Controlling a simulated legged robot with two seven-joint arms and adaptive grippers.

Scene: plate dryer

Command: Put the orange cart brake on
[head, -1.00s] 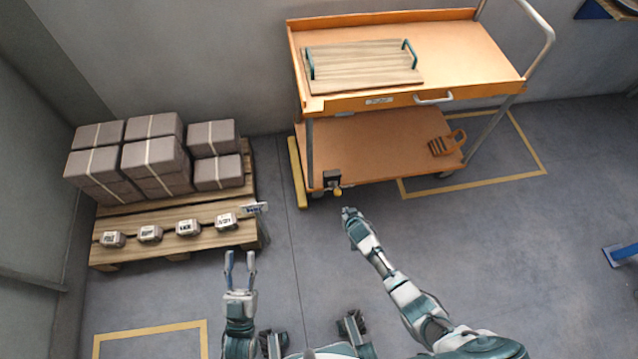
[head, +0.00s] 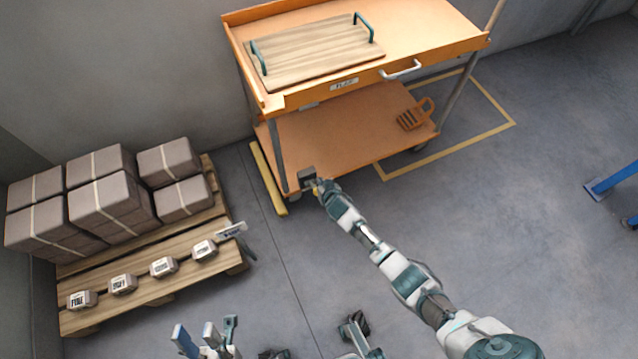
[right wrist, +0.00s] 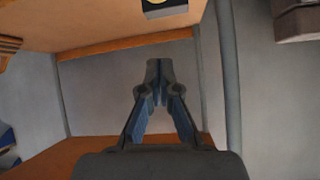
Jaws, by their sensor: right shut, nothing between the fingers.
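The orange cart (head: 330,145) stands against the wall. Its brake (head: 307,178), a dark block with a small yellow part, sits at the front left corner of the lower shelf. In the right wrist view the dark block with a round yellow part (right wrist: 163,5) is cut off by the top edge. My right gripper (head: 325,186) is shut and empty beside the brake, partly covering the yellow part; contact cannot be told. It also shows shut in the right wrist view (right wrist: 158,72). My left gripper (head: 207,335) is open and empty at the bottom edge, away from the cart.
A pallet (head: 150,292) with strapped boxes (head: 105,200) and several small labelled blocks stands left of the cart. A wooden board with handles (head: 315,50) lies on the cart's top. An orange slatted item (head: 412,118) lies on the lower shelf.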

